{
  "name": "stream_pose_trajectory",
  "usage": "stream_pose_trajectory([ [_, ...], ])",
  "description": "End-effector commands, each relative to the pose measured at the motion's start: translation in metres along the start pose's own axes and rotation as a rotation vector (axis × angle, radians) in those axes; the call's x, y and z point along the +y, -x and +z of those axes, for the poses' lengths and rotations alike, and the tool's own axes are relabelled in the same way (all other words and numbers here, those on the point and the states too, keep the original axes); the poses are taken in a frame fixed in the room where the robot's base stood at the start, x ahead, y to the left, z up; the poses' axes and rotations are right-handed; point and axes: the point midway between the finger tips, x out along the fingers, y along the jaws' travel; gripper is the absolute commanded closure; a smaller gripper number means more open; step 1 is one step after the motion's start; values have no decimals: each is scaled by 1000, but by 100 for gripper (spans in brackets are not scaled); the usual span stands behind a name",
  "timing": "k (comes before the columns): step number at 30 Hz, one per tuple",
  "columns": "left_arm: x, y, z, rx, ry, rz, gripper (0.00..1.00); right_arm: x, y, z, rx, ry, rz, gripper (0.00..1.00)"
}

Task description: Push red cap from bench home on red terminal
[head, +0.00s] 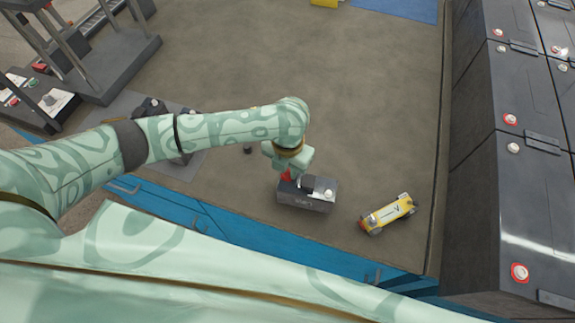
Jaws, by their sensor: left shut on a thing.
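My left gripper (287,167) reaches down over the bench (350,120) near its front edge. It is shut on the red cap (286,175), of which only a small red part shows below the fingers. The cap is at the left end of a small dark grey block (305,204) on the bench; I cannot tell whether it touches the block. The block has a black piece on top and a pale round stud at its right. Red-ringed terminals (510,119) show on the large dark batteries at the right. My right gripper is not in view.
Dark batteries (515,75) stand in rows along the right side. A grey stand (115,70) and a small box with buttons (40,100) are at the left. The bench's far middle is clear.

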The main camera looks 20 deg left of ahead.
Motion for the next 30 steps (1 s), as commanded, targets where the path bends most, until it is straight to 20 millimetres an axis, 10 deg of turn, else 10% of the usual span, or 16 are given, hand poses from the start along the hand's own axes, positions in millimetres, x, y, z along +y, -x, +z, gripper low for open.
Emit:
stream_pose_trajectory([
  [23,0,-7,-1,2,0,1,98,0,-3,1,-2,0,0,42],
  [24,0,-7,-1,2,0,1,69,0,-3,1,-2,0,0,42],
  [26,0,-7,-1,2,0,1,52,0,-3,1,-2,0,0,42],
  [30,0,-7,0,1,0,0,52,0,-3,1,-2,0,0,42],
])
